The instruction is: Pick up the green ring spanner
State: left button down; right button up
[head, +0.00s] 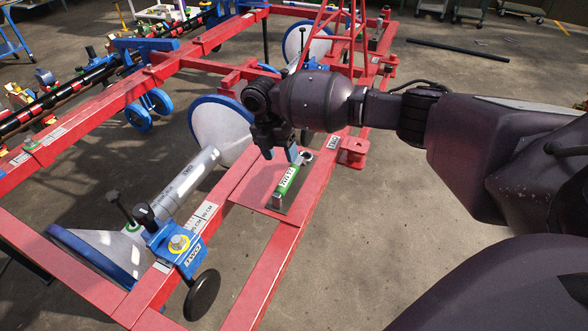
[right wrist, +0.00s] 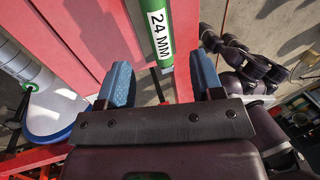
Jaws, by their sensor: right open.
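The green ring spanner (head: 287,181) lies on a red plate of the frame, with a white size label on its green handle. In the right wrist view the green handle (right wrist: 157,28) shows the label "24 MM" and its near end reaches the gap between my fingers. My right gripper (head: 280,153) is just above and beyond the spanner in the head view. Its blue-padded fingers stand apart in the right wrist view (right wrist: 161,84), one on either side of the handle's line, with nothing clamped between them. My left gripper is not in view.
The red frame (head: 262,265) surrounds the spanner. A white and blue cone (head: 222,132) and a grey shaft (head: 188,178) lie left of it. A blue clamp (head: 176,243) with a black knob stands in front left. Open floor (head: 350,250) lies to the right.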

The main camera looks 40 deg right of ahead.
aim_at(287, 174)
jog(key=b+x, duration=0.2)
jog(key=x, duration=0.7)
jog(key=shift+w, duration=0.15)
jog(key=shift+r, duration=0.1)
grip_shut()
